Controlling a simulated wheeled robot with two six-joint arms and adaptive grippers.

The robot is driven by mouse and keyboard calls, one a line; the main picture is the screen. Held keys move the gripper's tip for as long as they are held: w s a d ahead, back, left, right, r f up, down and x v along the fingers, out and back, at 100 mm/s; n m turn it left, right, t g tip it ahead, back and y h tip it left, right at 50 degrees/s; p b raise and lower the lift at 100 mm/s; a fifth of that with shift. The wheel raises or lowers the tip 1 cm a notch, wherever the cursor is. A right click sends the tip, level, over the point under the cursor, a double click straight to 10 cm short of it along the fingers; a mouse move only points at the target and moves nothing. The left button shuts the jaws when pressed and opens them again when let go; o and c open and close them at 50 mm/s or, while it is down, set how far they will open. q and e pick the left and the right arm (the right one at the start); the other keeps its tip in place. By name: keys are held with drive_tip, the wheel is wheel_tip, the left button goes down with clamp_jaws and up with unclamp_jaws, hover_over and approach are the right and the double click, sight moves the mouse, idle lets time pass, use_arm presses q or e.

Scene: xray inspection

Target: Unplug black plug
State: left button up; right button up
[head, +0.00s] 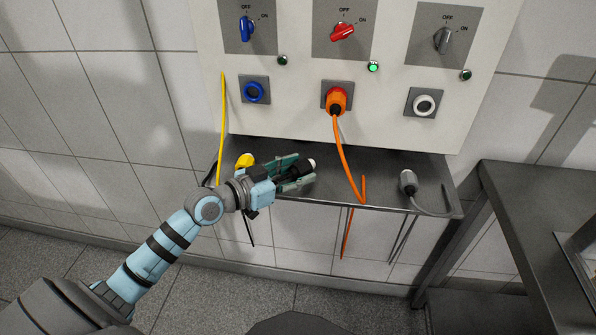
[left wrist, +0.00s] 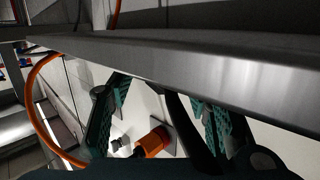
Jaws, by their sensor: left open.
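A black plug (head: 298,170) with a pale tip is in the tray area, not in a panel socket. My left gripper (head: 293,172) is open, with one green finger on each side of the plug; contact cannot be told. In the left wrist view a dark bar-like shape (left wrist: 185,122) lies between the open fingers, probably the plug or its cable. An orange plug (head: 337,98) with a black rear end sits in the middle socket; it also shows in the left wrist view (left wrist: 152,142). My right gripper is not in view.
A metal tray (head: 345,193) runs under the panel (head: 290,105). It holds a yellow plug (head: 245,160) and a grey plug (head: 408,180). The blue socket (head: 254,92) and white socket (head: 424,104) are empty. The red switch's lamp (head: 373,67) glows green. A dark table (head: 530,205) stands right.

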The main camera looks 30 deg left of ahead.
use_arm(q)
drive_tip(key=shift+s+a+f, duration=0.1)
drive_tip(key=shift+a+f, duration=0.05)
drive_tip(key=shift+f, duration=0.5)
drive_tip(key=r, duration=1.1)
drive_tip(key=shift+d+r, duration=0.15)
drive_tip(key=shift+d, duration=0.05)
drive_tip(key=shift+a, duration=0.1)
